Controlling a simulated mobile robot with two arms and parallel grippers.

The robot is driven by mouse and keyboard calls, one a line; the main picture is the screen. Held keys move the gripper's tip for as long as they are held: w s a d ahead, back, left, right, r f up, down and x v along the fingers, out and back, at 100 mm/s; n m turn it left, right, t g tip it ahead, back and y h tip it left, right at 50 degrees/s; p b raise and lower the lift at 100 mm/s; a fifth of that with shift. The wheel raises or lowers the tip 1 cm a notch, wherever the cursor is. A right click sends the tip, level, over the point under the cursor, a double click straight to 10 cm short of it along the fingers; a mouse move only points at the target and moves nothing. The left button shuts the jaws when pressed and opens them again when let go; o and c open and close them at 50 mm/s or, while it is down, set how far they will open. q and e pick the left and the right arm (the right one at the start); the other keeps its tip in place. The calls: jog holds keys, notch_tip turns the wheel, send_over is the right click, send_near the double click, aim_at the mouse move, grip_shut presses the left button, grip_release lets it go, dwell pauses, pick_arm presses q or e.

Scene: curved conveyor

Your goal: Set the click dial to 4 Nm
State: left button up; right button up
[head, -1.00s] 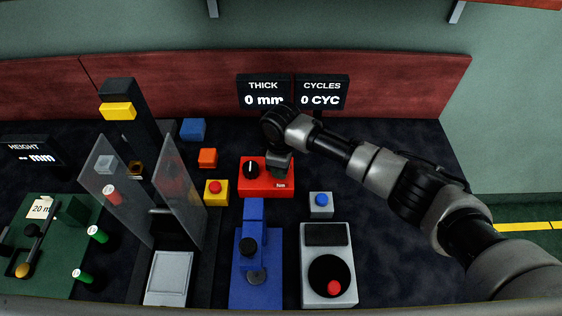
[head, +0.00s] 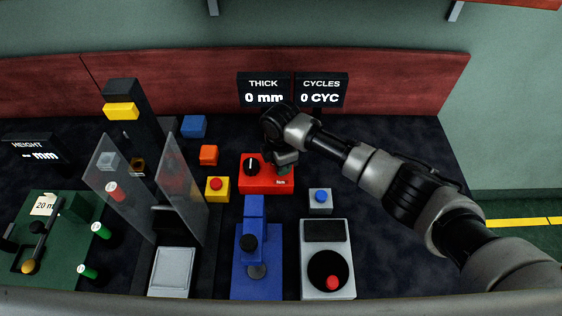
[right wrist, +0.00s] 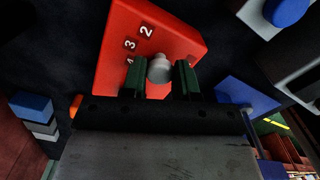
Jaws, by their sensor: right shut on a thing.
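The red box (head: 261,185) stands at mid-table in the head view, with a black knob (head: 251,165) with a white pointer mark on its left part. My right gripper (head: 284,167) is over the right part of the box. In the right wrist view its two green fingers (right wrist: 160,78) are on either side of a small grey knob (right wrist: 159,67) and shut on it. The red face (right wrist: 180,40) carries white numbers 2, 3 and a partly covered 4 beside the knob. Which number the grey knob points to cannot be told. My left gripper is not in view.
A yellow box with a red button (head: 217,189) is left of the red box. A grey box with a blue button (head: 320,201) is to its right. Displays read 0 mm (head: 264,90) and 0 CYC (head: 321,90).

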jog(key=shift+r, duration=0.1)
dwell(0.3)
jog(key=o, duration=0.9)
notch_tip(320, 180, up, 11)
jog(key=shift+f+b, duration=0.1)
jog(key=shift+b, duration=0.2)
jog(key=shift+f, duration=0.1)
